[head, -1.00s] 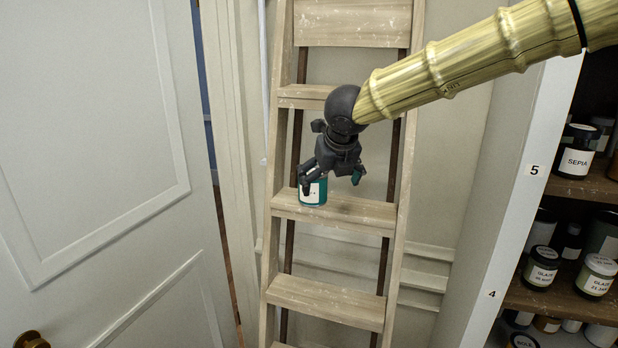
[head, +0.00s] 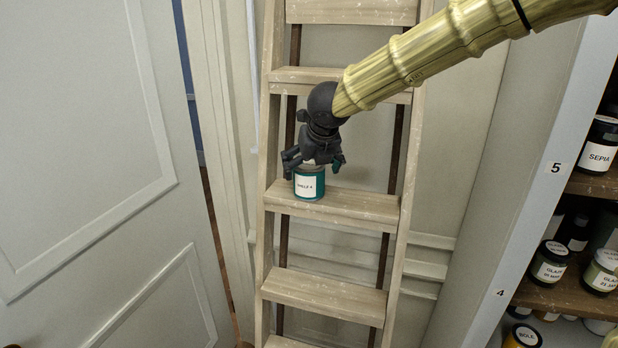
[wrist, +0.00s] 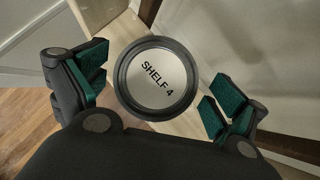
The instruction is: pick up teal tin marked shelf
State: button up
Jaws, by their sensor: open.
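The teal tin (head: 309,184) stands upright on a ladder step, with a white label that appears to read "SHELF 4". In the wrist view its round lid (wrist: 156,78) shows a pale disc marked "SHELF 4" inside a dark rim. My gripper (head: 314,167) is open just above the tin, pointing down. In the wrist view the teal-padded fingers of my gripper (wrist: 158,88) lie to either side of the lid, with a gap on both sides. In the head view the gripper hides the tin's top.
The wooden ladder (head: 335,205) stands against a pale wall, with a step above the tin's. A panelled white door (head: 90,150) is at left. At right, a cabinet (head: 560,190) with shelf numbers 5 and 4 holds several labelled jars. The step right of the tin is clear.

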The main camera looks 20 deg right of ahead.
jog(key=shift+f+p, duration=0.15)
jog(key=shift+p, duration=0.15)
jog(key=x, duration=0.2)
jog(key=p+x, duration=0.1)
jog(key=shift+w+a+f, duration=0.15)
jog(key=shift+w+a, duration=0.1)
jog(key=shift+w, duration=0.1)
jog(key=shift+w+d+f, duration=0.1)
jog(key=shift+f, duration=0.2)
jog(key=shift+r, duration=0.1)
jog(key=c, duration=0.5)
jog(key=shift+s, duration=0.2)
jog(key=c, duration=0.9)
jog(key=shift+c, duration=0.2)
